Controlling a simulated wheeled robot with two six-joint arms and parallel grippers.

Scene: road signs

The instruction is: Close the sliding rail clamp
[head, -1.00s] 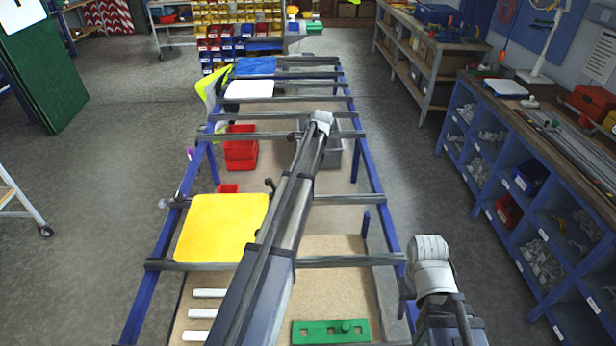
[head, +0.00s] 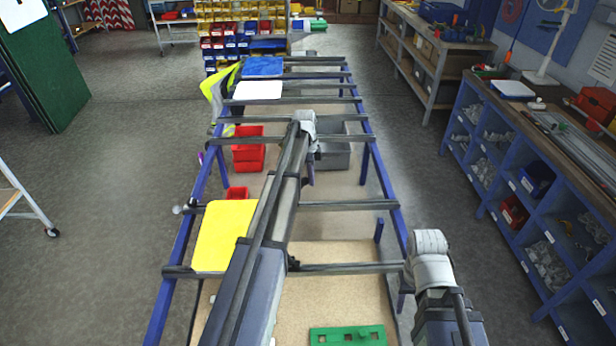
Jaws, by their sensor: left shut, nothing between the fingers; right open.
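A rail with a round grey knob (head: 178,209) at its left end crosses the blue frame beside the yellow panel (head: 224,236). This looks like the sliding rail clamp; my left arm covers the middle of its rail, so I cannot tell how far its jaw is open. My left gripper (head: 310,176) hangs below its pale wrist, above the frame and beyond that rail, shut and empty. My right gripper (head: 405,278) is at the right side of the frame, mostly hidden by its wrist; it is open and apart from the clamp.
Several dark cross rails span the blue frame. Red bins (head: 248,155) and a grey bin (head: 334,154) stand below them. A green slotted plate (head: 347,336) lies on the board at the front.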

